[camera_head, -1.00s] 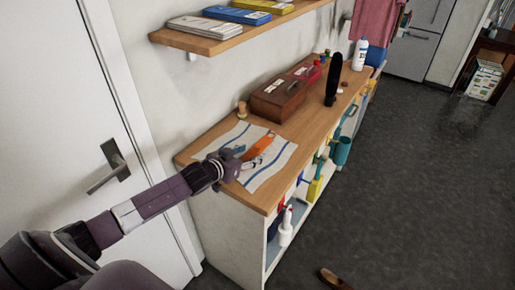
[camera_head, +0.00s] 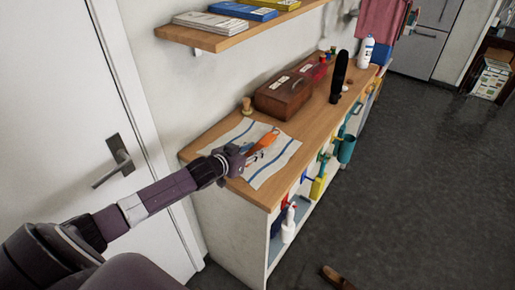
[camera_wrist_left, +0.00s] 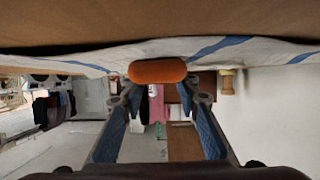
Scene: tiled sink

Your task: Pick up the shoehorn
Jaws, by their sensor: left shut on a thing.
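The orange shoehorn (camera_head: 265,141) is over the white and blue-striped cloth (camera_head: 278,165) on the wooden counter top. My left gripper (camera_head: 249,158) reaches in low over the cloth and is shut on the shoehorn. In the left wrist view the shoehorn shows as a rounded orange end (camera_wrist_left: 157,71) between the two fingertips, close to the cloth. Whether it is clear of the cloth I cannot tell. Part of it is hidden by the fingers. My right gripper is not in view.
A brown wooden box (camera_head: 284,96) stands behind the cloth, with a small wooden knob-like item (camera_head: 247,105) beside it. A black upright object (camera_head: 339,76) and a white bottle (camera_head: 365,52) stand farther along. A shelf (camera_head: 225,38) hangs above.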

